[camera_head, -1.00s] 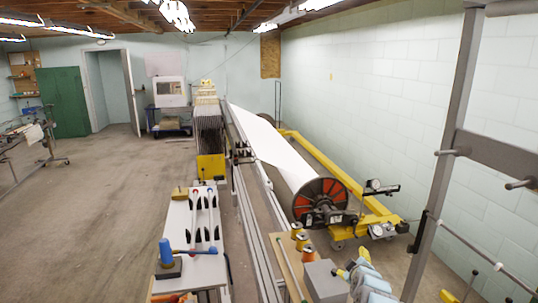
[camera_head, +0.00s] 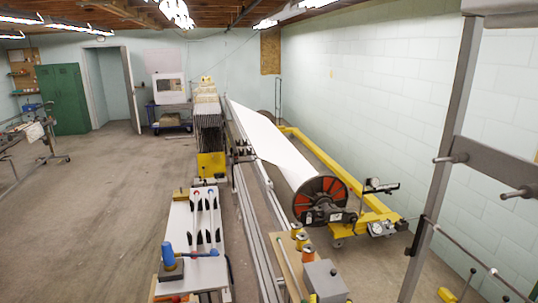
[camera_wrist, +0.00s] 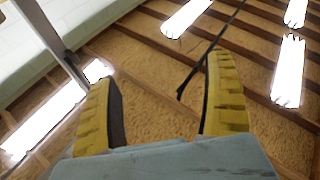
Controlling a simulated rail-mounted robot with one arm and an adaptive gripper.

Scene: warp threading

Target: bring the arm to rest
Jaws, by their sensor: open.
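My gripper (camera_wrist: 163,72) shows in the wrist view with its two yellow ribbed fingers spread apart. Nothing is between them. It points up at the wooden ceiling and its strip lights, and touches nothing that I can see. A dark cable or rod shows beyond the fingers. In the head view my arm is almost wholly out of the picture; only a small yellow bit at the bottom edge may belong to it.
A white table (camera_head: 182,228) with rods and a blue-topped tool (camera_head: 168,256) stands left of long metal rails (camera_head: 250,225). A warp beam (camera_head: 319,200) on a yellow frame (camera_head: 377,214) is at right. A grey box (camera_head: 325,281) and spools (camera_head: 302,241) are near the bottom.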

